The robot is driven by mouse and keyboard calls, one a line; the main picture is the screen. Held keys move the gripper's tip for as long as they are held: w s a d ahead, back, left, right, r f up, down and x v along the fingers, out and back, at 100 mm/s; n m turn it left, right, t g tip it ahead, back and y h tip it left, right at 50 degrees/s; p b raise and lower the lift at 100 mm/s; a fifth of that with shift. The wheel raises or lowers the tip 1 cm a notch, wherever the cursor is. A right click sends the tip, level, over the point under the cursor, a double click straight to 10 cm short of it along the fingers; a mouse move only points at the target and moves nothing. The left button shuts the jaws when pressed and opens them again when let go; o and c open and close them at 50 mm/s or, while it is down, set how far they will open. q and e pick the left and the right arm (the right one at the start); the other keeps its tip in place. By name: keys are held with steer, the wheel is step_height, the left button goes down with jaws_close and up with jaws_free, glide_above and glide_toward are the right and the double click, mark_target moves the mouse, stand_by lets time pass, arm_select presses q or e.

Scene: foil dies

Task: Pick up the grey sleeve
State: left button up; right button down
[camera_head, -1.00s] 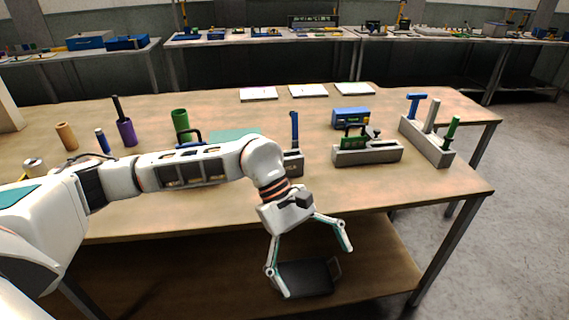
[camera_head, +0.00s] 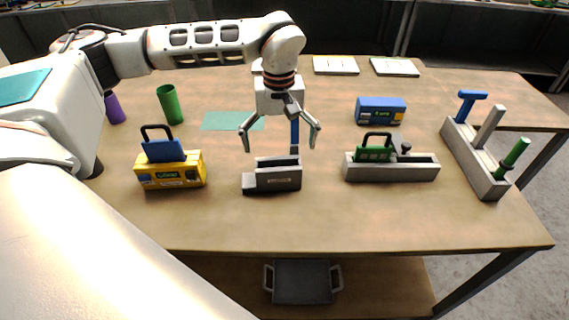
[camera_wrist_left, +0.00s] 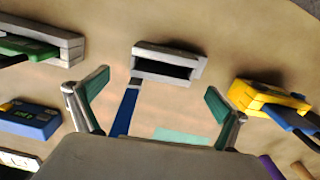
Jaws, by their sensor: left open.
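The grey sleeve (camera_head: 278,181) is a small hollow box with a label on its front, lying on the table near the middle in the head view. In the left wrist view the grey sleeve (camera_wrist_left: 150,70) shows its dark open side, ahead of the fingers. A blue stick-like handle (camera_head: 295,133) stands just behind it in the head view. My left gripper (camera_head: 279,147) is open and empty, pointing down, with its fingertips apart around the blue handle in the picture. The left gripper (camera_wrist_left: 157,82) also shows wide open in the wrist view. My right gripper is not in view.
A yellow box (camera_head: 170,180) with a blue insert stands left of the sleeve. A grey trough (camera_head: 420,173) with a green piece stands right, then a blue box (camera_head: 381,111) and a grey rack (camera_head: 466,156) with handles. The table front is clear.

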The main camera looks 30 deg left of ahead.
mark_target(271, 168)
arm_select(q)
steer(key=f, duration=0.7)
steer(key=shift+s+a+f, duration=0.15)
steer(key=shift+s+f, duration=0.1)
steer(key=shift+c, duration=0.4)
steer(key=c, duration=1.2)
